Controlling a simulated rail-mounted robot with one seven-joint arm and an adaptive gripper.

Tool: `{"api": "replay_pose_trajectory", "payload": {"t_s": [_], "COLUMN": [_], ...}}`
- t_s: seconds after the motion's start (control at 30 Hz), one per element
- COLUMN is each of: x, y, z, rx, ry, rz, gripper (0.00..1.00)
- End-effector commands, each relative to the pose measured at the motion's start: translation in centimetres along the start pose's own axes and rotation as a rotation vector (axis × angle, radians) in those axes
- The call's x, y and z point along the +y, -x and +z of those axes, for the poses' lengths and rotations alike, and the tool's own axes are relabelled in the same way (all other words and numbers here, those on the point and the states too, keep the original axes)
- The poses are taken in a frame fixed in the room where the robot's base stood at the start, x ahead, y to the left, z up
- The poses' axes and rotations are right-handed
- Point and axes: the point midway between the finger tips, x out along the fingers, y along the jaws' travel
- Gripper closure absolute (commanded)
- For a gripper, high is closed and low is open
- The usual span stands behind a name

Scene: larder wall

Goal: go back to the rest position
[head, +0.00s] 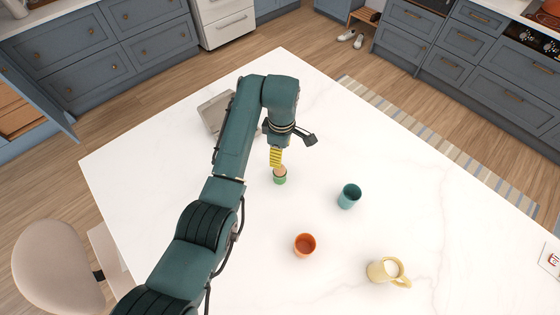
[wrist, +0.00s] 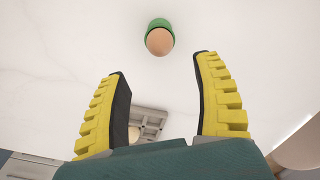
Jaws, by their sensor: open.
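My gripper (head: 276,158) is over the white table, pointing down, with its yellow fingers just above an egg in the head view. In the wrist view the two fingers of my gripper (wrist: 160,68) stand wide apart with nothing between their tips. The brown egg (head: 280,170) sits upright in a small green cup (head: 280,180) on the table. In the wrist view the egg (wrist: 159,42) and green cup (wrist: 158,23) lie beyond the fingertips, apart from them.
A grey tray (head: 207,109) lies left of my arm, partly hidden. A teal cup (head: 349,196), an orange cup (head: 305,245) and a cream jug (head: 383,270) stand to the right. The white table (head: 440,210) is otherwise largely clear. A chair (head: 55,265) is at the left edge.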

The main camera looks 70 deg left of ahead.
Motion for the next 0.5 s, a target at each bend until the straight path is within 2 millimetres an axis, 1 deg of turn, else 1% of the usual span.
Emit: {"api": "replay_pose_trajectory", "payload": {"t_s": [0.03,0.13,0.47,0.5], "x": [0.0,0.0,0.0,-0.1], "y": [0.7,1.4,1.6,1.6], "z": [0.0,0.0,0.0,1.1], "rx": [0.000,0.000,0.000,0.000], "ry": [0.000,0.000,0.000,-0.020], "rz": [0.001,-0.001,-0.001,-0.001], "gripper": [0.33,0.33,0.33,0.33]}}
